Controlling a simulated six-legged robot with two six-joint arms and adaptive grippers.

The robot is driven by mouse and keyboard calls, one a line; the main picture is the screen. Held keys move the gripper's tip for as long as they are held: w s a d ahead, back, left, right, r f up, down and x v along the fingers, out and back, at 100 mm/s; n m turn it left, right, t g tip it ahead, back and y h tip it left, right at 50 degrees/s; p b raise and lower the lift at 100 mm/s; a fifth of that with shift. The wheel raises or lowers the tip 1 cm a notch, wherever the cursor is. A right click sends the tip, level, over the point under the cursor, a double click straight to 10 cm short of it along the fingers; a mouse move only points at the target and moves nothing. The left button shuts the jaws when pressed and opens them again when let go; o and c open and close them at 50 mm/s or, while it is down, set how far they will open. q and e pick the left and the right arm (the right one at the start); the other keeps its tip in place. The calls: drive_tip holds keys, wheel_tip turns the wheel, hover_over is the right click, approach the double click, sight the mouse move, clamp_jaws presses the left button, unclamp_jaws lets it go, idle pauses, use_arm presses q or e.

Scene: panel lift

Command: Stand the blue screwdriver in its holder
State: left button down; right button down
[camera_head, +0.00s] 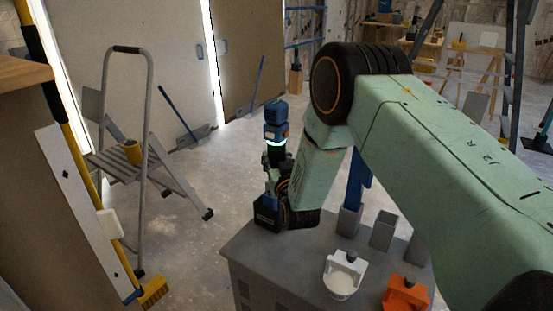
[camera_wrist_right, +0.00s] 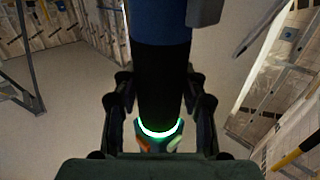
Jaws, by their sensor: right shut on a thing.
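The blue screwdriver (camera_head: 276,112) is an upright blue and black tool with a glowing ring and small orange marks. My right gripper (camera_head: 273,183) is shut around its black middle part and holds it at the far left corner of the grey cabinet. In the right wrist view the screwdriver (camera_wrist_right: 161,85) runs between the two fingers of my right gripper (camera_wrist_right: 163,103). Grey square holders stand on the cabinet: one (camera_head: 349,221) has a blue upright piece (camera_head: 356,188) rising from it, and another (camera_head: 382,232) beside it looks empty. My left gripper is not in view.
The grey cabinet top (camera_head: 290,250) also carries a white clamp-like piece (camera_head: 344,275) and an orange one (camera_head: 405,295). My right arm hides part of its back. A grey step ladder (camera_head: 150,150) with a yellow cup stands left; open floor lies between.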

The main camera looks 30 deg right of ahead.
drive_tip(key=shift+r, duration=0.2)
drive_tip(key=c, duration=0.7)
unclamp_jaws()
drive_tip(key=shift+f, duration=0.1)
drive_tip(key=shift+o, duration=0.2)
drive_tip(key=shift+f, duration=0.25)
drive_tip(key=o, duration=0.7)
drive_tip(key=shift+r, duration=0.15)
drive_tip(key=shift+c, duration=0.2)
drive_tip(key=shift+p+v, duration=0.85)
drive_tip(key=shift+v, duration=0.7)
drive_tip(key=p+v, duration=0.3)
drive_tip(key=v, duration=0.6)
